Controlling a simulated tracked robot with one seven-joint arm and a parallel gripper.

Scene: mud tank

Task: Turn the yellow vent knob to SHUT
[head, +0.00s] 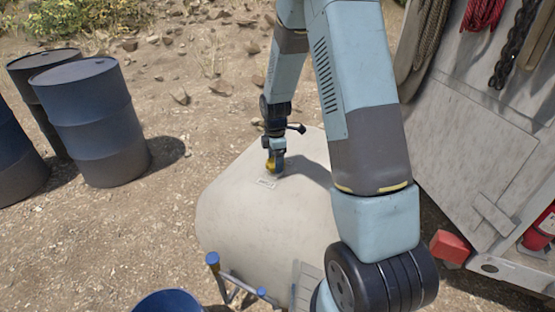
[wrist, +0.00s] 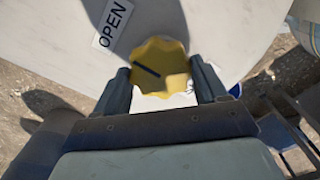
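The yellow vent knob (wrist: 174,58) has a scalloped rim and a dark pointer line, which runs from near its middle to its left edge in the wrist view. A white label reading OPEN (wrist: 113,25) lies up and left of it. My gripper (wrist: 162,75) has one finger against each side of the knob and looks shut on it. In the head view my gripper (head: 276,148) points down onto the knob (head: 272,165), on top of a pale tank (head: 235,222). A SHUT label cannot be made out.
Blue drums (head: 97,120) stand at the left. A blue-capped rail (head: 213,259) rises at the tank's near edge. A grey panel (head: 450,130) with hanging ropes and chain stands at the right, near a red block (head: 450,246). Open gravel lies beyond the tank.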

